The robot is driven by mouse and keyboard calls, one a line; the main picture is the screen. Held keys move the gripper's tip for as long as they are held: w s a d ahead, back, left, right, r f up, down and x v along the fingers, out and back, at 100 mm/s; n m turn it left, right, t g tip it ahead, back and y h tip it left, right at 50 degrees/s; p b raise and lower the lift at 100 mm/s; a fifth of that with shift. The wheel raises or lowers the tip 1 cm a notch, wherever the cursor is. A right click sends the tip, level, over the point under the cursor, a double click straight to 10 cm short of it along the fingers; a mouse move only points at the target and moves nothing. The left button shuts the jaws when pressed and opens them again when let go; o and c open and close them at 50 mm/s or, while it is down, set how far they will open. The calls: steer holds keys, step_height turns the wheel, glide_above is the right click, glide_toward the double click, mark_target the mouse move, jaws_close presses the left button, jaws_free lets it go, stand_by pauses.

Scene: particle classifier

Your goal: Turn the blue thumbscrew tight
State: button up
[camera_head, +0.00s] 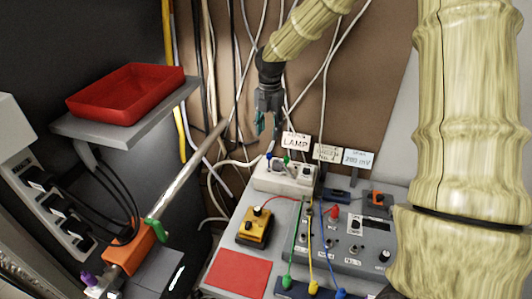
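A green-topped post (287,160) stands right of the blue knob. Signs (295,141) stand behind. A grey panel (345,262) with cables, a yellow box (256,228) and a red mat (238,273) lie in front.

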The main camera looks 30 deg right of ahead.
mark_target(269, 154)
step_height(269, 154, down, 10)
steer(key=shift+s+d+r+p, duration=0.1)
steer(key=shift+p, duration=0.85)
